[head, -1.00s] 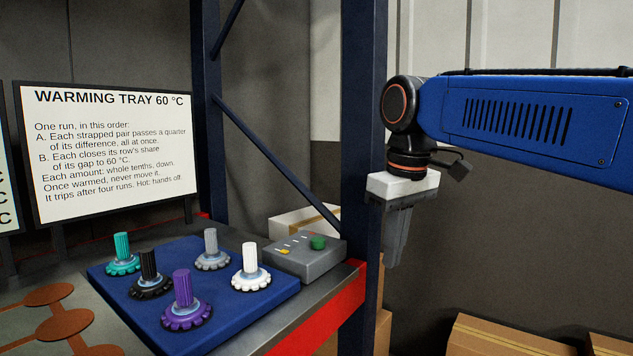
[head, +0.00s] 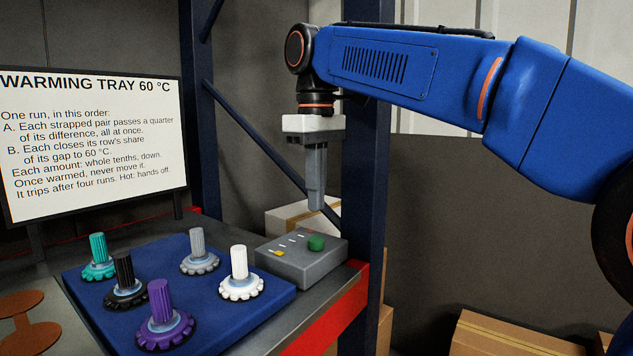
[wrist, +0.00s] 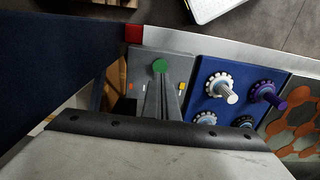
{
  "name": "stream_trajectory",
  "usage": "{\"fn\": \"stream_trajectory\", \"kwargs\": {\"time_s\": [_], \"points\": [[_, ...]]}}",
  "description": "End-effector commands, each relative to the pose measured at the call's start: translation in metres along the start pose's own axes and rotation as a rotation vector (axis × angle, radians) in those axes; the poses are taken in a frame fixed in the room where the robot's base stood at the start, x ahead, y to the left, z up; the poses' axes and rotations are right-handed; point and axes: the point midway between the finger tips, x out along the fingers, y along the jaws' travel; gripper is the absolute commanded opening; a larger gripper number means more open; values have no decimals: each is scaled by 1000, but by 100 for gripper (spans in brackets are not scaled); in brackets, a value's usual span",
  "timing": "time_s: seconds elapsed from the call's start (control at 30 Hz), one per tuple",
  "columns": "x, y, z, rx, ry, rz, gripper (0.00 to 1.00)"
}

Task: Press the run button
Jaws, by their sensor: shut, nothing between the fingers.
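A grey control box (head: 300,265) stands at the right end of the shelf, with a round green button (head: 316,242) on its top, a small yellow piece (head: 278,253) and several small marks. No readable label shows on the button. My gripper (head: 316,207) is shut and empty, pointing down above the box, apart from the button in the head view. In the wrist view the fingertips (wrist: 160,78) appear just below the green button (wrist: 160,66), and the fingers and wrist hide part of the box (wrist: 182,72).
A blue tray (head: 215,308) left of the box holds several upright ribbed knobs, including a white one (head: 239,262) and a purple one (head: 160,300). A blue rack post (head: 362,170) stands right behind the box. A sign (head: 90,150) stands at the left.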

Motion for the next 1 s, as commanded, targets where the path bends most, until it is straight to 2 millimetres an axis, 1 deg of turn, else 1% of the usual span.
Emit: {"fn": "stream_trajectory", "kwargs": {"time_s": [0.03, 0.2, 0.43, 0.63, 1.0], "points": [[6, 0, 0, 0, -1, 0, 0], [26, 0, 1, 1, 0, 0, 0], [46, 0, 0, 1, 0, 0, 0], [52, 0, 0, 1, 1, 0, 0], [52, 0, 0, 1, 1, 0, 0]]}}
